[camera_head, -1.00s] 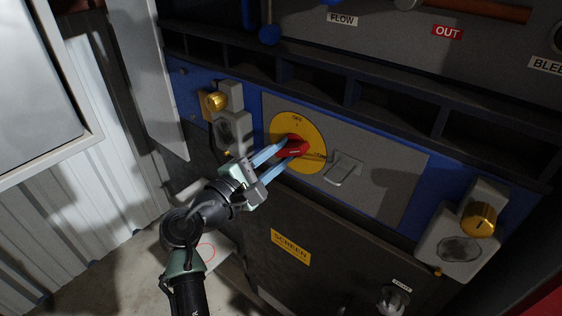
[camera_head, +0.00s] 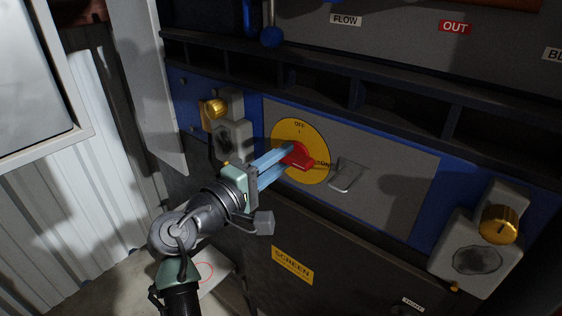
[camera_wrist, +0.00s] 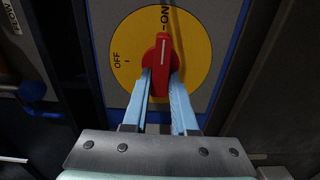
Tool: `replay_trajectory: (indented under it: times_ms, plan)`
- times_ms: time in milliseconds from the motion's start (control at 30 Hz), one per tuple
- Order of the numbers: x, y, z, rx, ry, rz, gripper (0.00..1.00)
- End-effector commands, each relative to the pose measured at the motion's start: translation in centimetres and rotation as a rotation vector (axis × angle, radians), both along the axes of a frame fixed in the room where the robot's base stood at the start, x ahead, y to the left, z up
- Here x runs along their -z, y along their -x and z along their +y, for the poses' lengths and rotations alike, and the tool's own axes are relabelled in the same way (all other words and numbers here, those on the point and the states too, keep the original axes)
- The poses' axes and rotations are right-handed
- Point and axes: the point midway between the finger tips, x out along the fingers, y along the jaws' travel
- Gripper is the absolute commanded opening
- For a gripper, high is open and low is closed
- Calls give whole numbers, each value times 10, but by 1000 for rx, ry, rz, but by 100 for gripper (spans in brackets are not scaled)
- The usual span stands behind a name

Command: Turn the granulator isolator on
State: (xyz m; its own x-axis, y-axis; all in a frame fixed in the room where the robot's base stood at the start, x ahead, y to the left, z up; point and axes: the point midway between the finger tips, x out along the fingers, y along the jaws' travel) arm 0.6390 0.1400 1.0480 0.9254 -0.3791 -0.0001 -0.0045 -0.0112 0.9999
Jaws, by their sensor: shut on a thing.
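The granulator isolator is a yellow round dial (camera_head: 291,130) marked OFF and ON, with a red handle (camera_head: 299,158) at its centre. In the wrist view the red handle (camera_wrist: 162,60) has a white line that points up at the ON mark; OFF is on the left of the dial (camera_wrist: 195,55). My gripper (camera_head: 288,157) has its two blue fingers on either side of the handle. The wrist view shows the fingers (camera_wrist: 162,88) shut on the handle's lower part, which they partly hide.
A grey metal hasp (camera_head: 346,174) sticks out just right of the dial. Brass-coloured knobs on grey boxes stand at the left (camera_head: 215,108) and right (camera_head: 500,224) of the panel. A dark shelf edge (camera_head: 330,82) runs above. A yellow SCREEN label (camera_head: 292,265) is below.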

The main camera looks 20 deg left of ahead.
Motion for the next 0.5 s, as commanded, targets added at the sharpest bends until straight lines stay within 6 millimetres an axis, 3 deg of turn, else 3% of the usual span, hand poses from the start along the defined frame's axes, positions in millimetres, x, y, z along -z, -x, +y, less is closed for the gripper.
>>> replay_trajectory:
  times_ms: [367, 400, 500]
  plan:
    - [0, 0, 0, 0, -4, -1, 0]
    - [0, 0, 0, 0, -4, -1, 31]
    - [0, 0, 0, 0, -4, -1, 49]
